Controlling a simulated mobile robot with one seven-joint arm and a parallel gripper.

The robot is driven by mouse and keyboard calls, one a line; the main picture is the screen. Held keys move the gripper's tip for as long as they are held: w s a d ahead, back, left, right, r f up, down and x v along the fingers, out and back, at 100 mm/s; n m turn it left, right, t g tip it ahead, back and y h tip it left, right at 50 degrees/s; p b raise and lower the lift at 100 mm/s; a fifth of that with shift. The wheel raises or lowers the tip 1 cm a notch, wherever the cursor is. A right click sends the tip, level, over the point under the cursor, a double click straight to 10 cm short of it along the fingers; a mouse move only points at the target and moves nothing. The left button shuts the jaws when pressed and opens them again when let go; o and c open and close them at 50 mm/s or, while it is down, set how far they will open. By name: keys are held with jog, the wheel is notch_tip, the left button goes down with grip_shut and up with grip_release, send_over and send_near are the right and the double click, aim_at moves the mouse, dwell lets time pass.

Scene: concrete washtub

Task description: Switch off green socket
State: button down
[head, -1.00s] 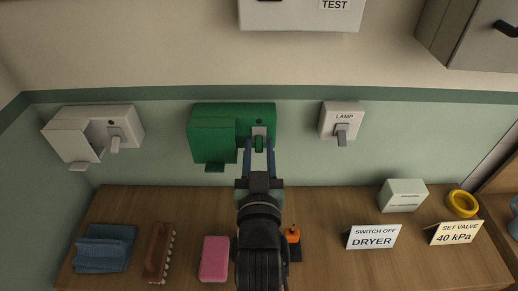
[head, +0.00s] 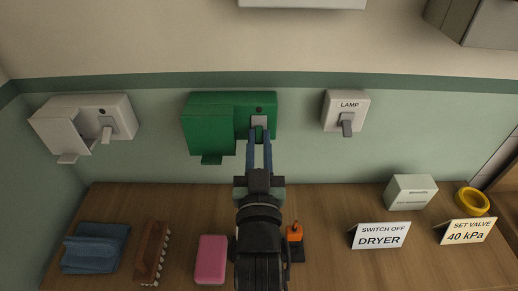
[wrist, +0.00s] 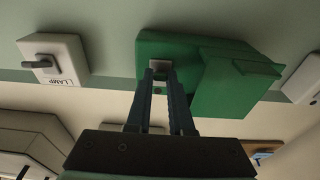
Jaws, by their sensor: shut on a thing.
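The green socket (head: 215,128) is on the wall, with a box-like cover on its left side and a grey switch plate (head: 258,121) on its right. It also shows in the wrist view (wrist: 225,80). My gripper (head: 259,137) reaches up to the switch plate from below, with its two blue-grey fingers on either side of the green switch lever. In the wrist view the fingertips (wrist: 160,75) meet the socket at the grey plate. The gripper is shut on the lever. The fingers mostly hide the lever, so its exact position is unclear.
A white socket (head: 85,120) is to the left and a LAMP switch (head: 346,108) to the right. The wooden counter (head: 330,205) below holds a blue cloth (head: 95,247), brush (head: 152,252), pink sponge (head: 211,259), orange-black item (head: 295,237) and a SWITCH OFF DRYER sign (head: 380,236).

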jog(key=c, duration=0.8)
grip_release()
jog(key=s+f+b, duration=0.1)
jog(key=s+f, duration=0.1)
jog(key=s, duration=1.1)
jog(key=shift+b, duration=0.3)
jog(key=shift+w, duration=0.1)
notch_tip(320, 180, up, 49)
jog(key=s+t+p, duration=0.2)
jog(key=t+p, duration=0.5)
jog(key=p, duration=0.3)
jog(key=shift+s+t, duration=0.25)
jog(key=shift+t, duration=0.15)
